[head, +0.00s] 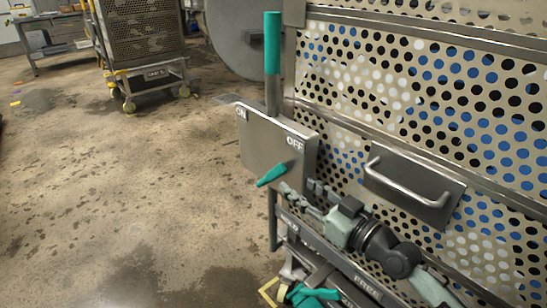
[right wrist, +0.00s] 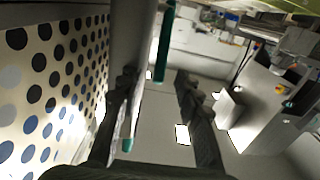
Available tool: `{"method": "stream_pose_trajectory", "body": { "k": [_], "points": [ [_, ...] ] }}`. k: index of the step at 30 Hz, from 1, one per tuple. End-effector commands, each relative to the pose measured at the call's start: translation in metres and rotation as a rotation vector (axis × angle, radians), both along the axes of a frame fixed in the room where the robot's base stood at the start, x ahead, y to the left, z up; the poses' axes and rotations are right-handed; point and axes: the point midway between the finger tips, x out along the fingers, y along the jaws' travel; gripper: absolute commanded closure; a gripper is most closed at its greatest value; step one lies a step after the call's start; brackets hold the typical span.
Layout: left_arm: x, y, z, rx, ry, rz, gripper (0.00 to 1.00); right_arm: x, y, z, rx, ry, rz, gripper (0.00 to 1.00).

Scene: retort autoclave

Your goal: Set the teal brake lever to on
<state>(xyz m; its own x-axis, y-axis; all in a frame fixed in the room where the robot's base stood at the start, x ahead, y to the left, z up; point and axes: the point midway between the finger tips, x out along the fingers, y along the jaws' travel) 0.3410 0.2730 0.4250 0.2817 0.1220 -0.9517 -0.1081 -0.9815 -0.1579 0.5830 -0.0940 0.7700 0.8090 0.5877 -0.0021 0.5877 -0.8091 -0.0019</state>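The teal brake lever (head: 271,175) is on the front of a grey metal plate (head: 262,140). ON is marked at the plate's upper left and OFF at its upper right. The lever slants down and left, its tip pointing at neither mark. My right gripper (head: 299,188) is just right of and below the lever, apart from it in the picture. In the right wrist view its two fingers (right wrist: 157,82) are spread with nothing held between them. A teal bar (right wrist: 163,42) shows beyond them; I cannot tell which teal part it is. My left gripper is not in view.
The plate sits on a perforated cart (head: 470,90) with a metal handle (head: 410,187). A teal-topped upright post (head: 272,45) rises behind the plate. A teal pedal (head: 315,293) and a rail marked FREE (head: 367,288) are below. The floor (head: 130,190) at left is open.

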Motion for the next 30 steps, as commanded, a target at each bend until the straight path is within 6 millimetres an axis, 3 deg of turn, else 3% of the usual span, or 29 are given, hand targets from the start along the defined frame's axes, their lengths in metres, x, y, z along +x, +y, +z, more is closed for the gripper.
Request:
{"method": "stream_pose_trajectory", "body": {
  "k": [15, 27, 30],
  "points": [
    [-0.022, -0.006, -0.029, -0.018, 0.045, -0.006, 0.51, 0.055, 0.04, 0.0, 0.002, 0.001, 0.0, 0.66],
    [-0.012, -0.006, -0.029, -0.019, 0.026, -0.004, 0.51, 0.062, 0.046, -0.001, -0.001, 0.002, 0.0, 0.66],
    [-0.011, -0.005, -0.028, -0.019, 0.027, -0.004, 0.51, 0.062, 0.046, -0.001, -0.001, 0.002, 0.0, 0.78]
  ]
}}
